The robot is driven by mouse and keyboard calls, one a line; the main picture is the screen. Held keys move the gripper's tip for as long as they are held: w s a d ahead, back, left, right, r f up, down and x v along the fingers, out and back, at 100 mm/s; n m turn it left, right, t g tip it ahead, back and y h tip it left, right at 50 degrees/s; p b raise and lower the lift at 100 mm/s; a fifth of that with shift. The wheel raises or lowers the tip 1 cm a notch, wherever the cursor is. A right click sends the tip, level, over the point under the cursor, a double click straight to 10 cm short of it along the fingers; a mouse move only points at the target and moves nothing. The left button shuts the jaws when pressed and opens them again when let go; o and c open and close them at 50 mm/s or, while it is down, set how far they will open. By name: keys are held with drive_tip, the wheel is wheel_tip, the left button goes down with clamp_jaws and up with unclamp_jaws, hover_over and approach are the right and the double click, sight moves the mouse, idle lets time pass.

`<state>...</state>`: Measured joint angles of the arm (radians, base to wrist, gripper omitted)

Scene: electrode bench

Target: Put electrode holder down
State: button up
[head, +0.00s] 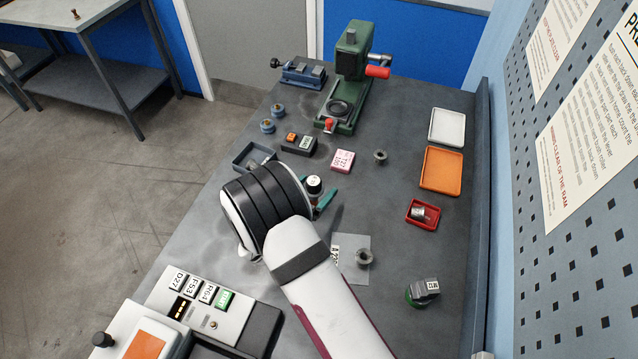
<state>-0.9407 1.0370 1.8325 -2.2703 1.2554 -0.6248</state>
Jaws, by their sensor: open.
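My arm's wrist crosses the middle of the bench and hides my gripper, so its fingers do not show. No electrode holder can be told for sure. A small black-topped cylinder with a white band (314,185) shows just past my wrist, beside a teal-handled tool (326,198) partly hidden by the arm. A grey ring-shaped part (364,257) stands on a grey plate (350,242) to the right of my arm. A similar grey part (380,157) stands farther back on bare bench.
A green press (350,75) with a red handle stands at the back. White (447,127), orange (441,170) and red (423,214) trays line the right side. A labelled block on a green base (423,291) is front right. A control box (205,306) is front left.

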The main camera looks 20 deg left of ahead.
drive_tip(key=v, duration=1)
drive_tip(key=s+d+r+m+g+h, duration=0.1)
drive_tip(key=d+r+m+g+h, duration=0.35)
drive_tip(key=d+m, duration=0.6)
drive_tip(key=s+d+r+m+g+h, duration=0.1)
drive_tip(key=d+r+m+g+h, duration=0.45)
drive_tip(key=d, duration=0.85)
drive_tip(key=s+d+r+m+g+y, duration=0.25)
drive_tip(key=s+d+m+y, duration=0.3)
drive_tip(key=s+m, duration=0.35)
drive_tip(key=s+a+r+m+y, duration=0.1)
drive_tip(key=s+a+m+y, duration=0.3)
drive_tip(key=s+m+y, duration=0.4)
drive_tip(key=s+m+g, duration=0.1)
drive_tip(key=s+m, duration=0.1)
drive_tip(key=m, duration=0.4)
drive_tip(key=shift+a+r+m, duration=0.25)
drive_tip(key=shift+a+m, duration=0.15)
